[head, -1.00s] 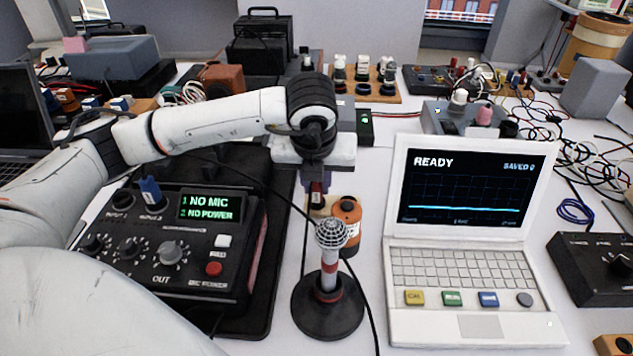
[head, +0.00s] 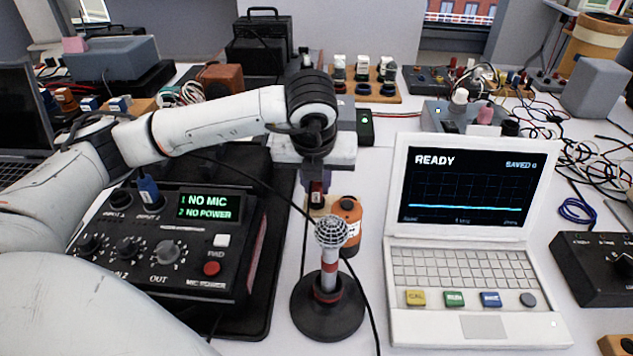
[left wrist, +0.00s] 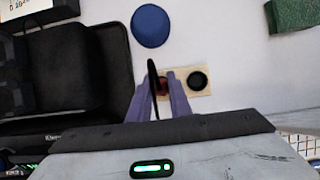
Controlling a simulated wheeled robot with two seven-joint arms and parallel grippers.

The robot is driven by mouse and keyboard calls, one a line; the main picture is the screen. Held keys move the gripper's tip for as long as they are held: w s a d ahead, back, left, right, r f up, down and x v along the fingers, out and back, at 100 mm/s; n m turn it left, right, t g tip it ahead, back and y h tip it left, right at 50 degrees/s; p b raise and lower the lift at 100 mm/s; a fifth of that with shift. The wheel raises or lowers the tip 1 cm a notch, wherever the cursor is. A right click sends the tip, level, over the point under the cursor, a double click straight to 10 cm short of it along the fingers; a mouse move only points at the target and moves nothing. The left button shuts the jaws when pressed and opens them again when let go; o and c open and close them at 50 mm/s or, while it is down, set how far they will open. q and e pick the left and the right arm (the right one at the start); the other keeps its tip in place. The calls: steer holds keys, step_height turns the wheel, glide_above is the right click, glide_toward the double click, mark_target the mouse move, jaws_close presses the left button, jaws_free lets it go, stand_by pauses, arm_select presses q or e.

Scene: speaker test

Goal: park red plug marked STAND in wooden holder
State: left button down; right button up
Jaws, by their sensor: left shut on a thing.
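My left gripper (head: 317,178) reaches in from the left and points down, its purple fingers shut on the red plug (head: 317,191). The plug also shows between the fingers in the left wrist view (left wrist: 164,86), partly covered by a dark cable. The pale wooden holder (left wrist: 178,98) lies directly beneath, with a round black hole (left wrist: 198,80) open to the right of the fingers. The STAND marking is not readable. My right gripper is not in view.
The orange cylinder (head: 347,213) and a microphone on a round black stand (head: 328,308) are in front of the holder. A black mixer (head: 165,245) reading NO MIC, NO POWER is left. A white laptop (head: 468,262) is right. Dark cables run past the gripper.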

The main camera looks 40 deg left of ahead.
arm_select(q)
steer(key=c, duration=1.5)
jaws_free()
steer(key=shift+c, duration=0.2)
steer(key=v, duration=1)
steer(key=shift+p, duration=0.45)
steer(key=shift+s+r, duration=0.1)
steer(key=shift+s, duration=0.05)
